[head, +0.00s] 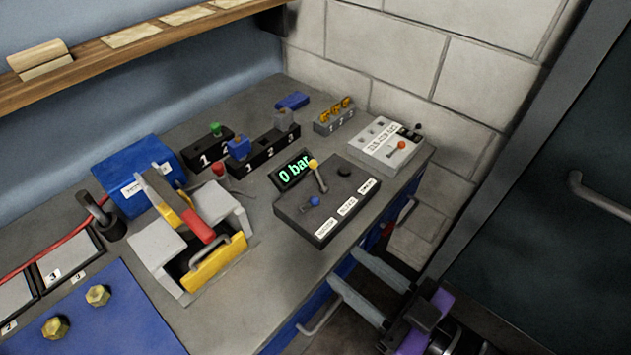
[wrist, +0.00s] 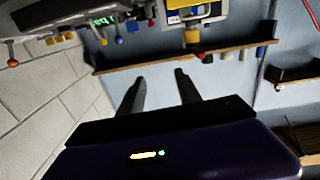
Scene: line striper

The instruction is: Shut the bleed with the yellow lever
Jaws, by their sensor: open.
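A dark grey control box (head: 303,209) stands on the bench in the head view. Its yellow lever (head: 318,174) stands up from the top near the back edge, tilted, with a yellow knob at its upper end. A blue-knobbed lever (head: 314,201) and a dark knob (head: 344,172) sit on the same box, with three small white labels along its front. A display (head: 293,169) behind it reads 0 bar. My gripper (head: 349,270) is open and empty, low in front of the bench, apart from the box. Its two separated fingers also show in the wrist view (wrist: 158,76).
A light grey box with a red-knobbed lever (head: 392,154) stands right of the control box. A grey and yellow machine (head: 194,240) stands to its left. Numbered black blocks (head: 262,153) lie behind. A cabinet handle (head: 320,316) sticks out near my gripper. A shelf (head: 120,52) runs above.

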